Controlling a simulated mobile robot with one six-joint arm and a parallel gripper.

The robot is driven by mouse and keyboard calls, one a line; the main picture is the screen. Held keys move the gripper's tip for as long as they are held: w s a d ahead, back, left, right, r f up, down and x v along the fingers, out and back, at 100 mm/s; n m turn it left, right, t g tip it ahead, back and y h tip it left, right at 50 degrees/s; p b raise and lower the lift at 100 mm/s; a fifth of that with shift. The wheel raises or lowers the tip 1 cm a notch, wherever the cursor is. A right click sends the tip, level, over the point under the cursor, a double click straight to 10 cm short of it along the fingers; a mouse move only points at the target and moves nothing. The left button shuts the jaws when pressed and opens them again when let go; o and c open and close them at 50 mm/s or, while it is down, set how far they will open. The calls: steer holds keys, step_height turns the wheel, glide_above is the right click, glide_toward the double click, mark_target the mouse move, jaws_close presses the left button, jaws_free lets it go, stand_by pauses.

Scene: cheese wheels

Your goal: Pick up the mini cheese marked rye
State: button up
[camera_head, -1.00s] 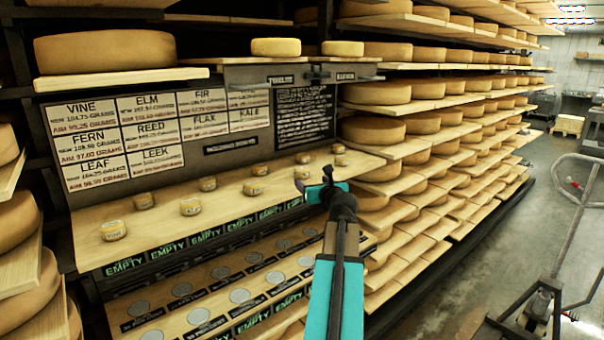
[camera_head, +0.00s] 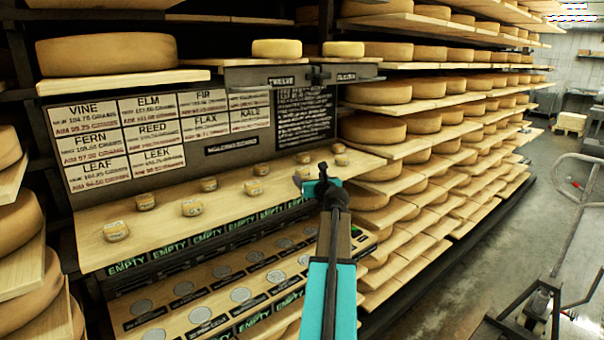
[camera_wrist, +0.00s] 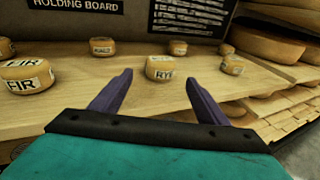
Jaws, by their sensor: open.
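The mini cheese marked rye (camera_wrist: 165,69) is a small pale-yellow wheel with a white label, standing on the wooden holding board. In the wrist view it lies ahead of my gripper (camera_wrist: 159,78), between the lines of the two purple fingers and a little beyond their tips. My gripper is open, with nothing between the fingers. In the head view my gripper (camera_head: 308,184) is over the right part of the board (camera_head: 160,222) and seems to hide the rye cheese.
A cheese marked FIR (camera_wrist: 26,76) stands left of rye, and another small cheese (camera_wrist: 232,65) stands to its right. More stand behind. Racks of large wheels (camera_head: 378,130) fill the right.

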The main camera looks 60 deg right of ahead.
mark_target(305, 173)
steer(key=shift+x, duration=1.05)
steer(key=shift+r+p+x, duration=0.2)
steer(key=shift+p+x, duration=0.3)
steer(key=shift+x, duration=0.25)
steer(key=shift+r+p+x, duration=0.15)
steer(key=shift+p+x, duration=0.35)
steer(key=shift+x, duration=0.25)
steer(key=shift+p+x, duration=0.3)
steer(key=shift+x, duration=0.85)
steer(key=shift+f, duration=0.1)
steer(key=c, duration=1.2)
